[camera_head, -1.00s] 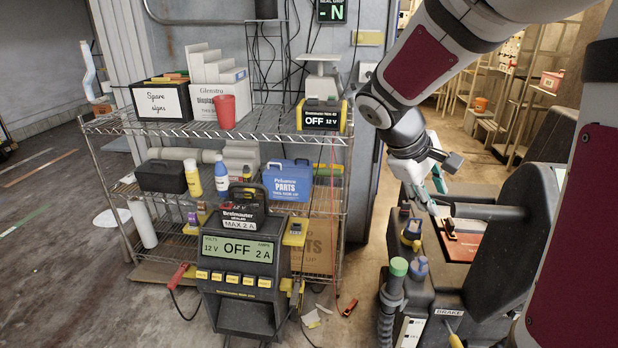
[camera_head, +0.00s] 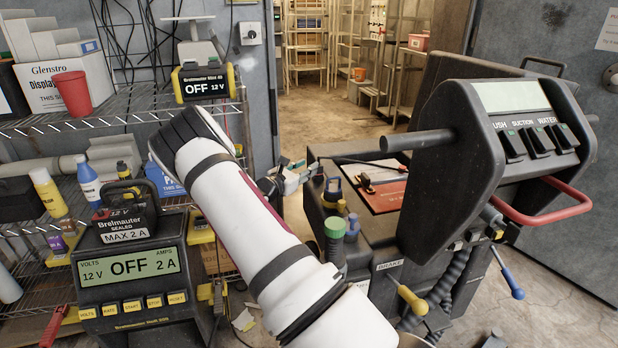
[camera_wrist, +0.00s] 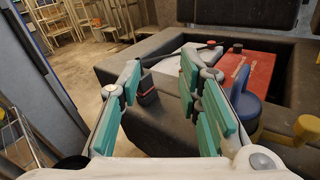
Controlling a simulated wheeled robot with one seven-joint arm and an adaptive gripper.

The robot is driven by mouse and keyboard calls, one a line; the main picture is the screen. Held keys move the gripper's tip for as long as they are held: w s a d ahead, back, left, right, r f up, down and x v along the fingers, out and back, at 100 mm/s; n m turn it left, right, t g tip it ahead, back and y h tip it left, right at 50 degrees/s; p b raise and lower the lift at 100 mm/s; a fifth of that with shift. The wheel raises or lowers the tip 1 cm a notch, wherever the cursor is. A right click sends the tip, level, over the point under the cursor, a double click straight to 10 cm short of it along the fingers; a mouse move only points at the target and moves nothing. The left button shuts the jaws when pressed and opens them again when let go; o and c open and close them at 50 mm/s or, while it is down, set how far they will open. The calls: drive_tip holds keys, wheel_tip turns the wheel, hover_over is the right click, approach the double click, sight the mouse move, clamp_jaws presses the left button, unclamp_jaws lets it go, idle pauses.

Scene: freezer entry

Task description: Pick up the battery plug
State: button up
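A dark plug-like piece with red bands, which looks like the battery plug (camera_wrist: 147,90), is at the side of the dark machine body in the wrist view. A black cable runs from it over the edge toward the red battery (camera_wrist: 252,78). My gripper (camera_wrist: 163,68) is open, its teal-padded fingers spread, with the plug between them and closer to the left finger. I cannot tell whether that finger touches it. In the head view my gripper (camera_head: 292,175) is small, at the machine's left side, and the plug is hard to make out there.
The machine's control console (camera_head: 490,150) with a red handle (camera_head: 545,208) stands right of the open battery bay. Blue and yellow knobs (camera_wrist: 246,108) are close to the right finger. A wire shelf (camera_head: 60,120) and charger (camera_head: 130,275) stand left.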

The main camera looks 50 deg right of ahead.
drive_tip(key=w+f+n+t+b, duration=0.1)
drive_tip(key=w+f+n+t, duration=0.15)
drive_tip(key=w+f, duration=0.2)
drive_tip(key=b, duration=0.2)
approach(319, 159)
drive_tip(key=shift+n+g, duration=0.25)
drive_tip(key=d, duration=0.1)
drive_tip(key=w+d, duration=0.1)
drive_tip(key=d, duration=0.1)
drive_tip(key=w+d, duration=0.1)
drive_tip(key=shift+w+d+f, duration=0.15)
drive_tip(key=shift+f, duration=0.2)
drive_tip(key=b+x, duration=0.1)
drive_tip(key=x, duration=0.1)
drive_tip(key=b+x, duration=0.1)
drive_tip(key=x, duration=0.1)
drive_tip(key=shift+d+r, duration=0.1)
drive_tip(key=shift+d, duration=0.2)
drive_tip(key=shift+d+r, duration=0.1)
drive_tip(key=shift+d, duration=0.4)
clamp_jaws()
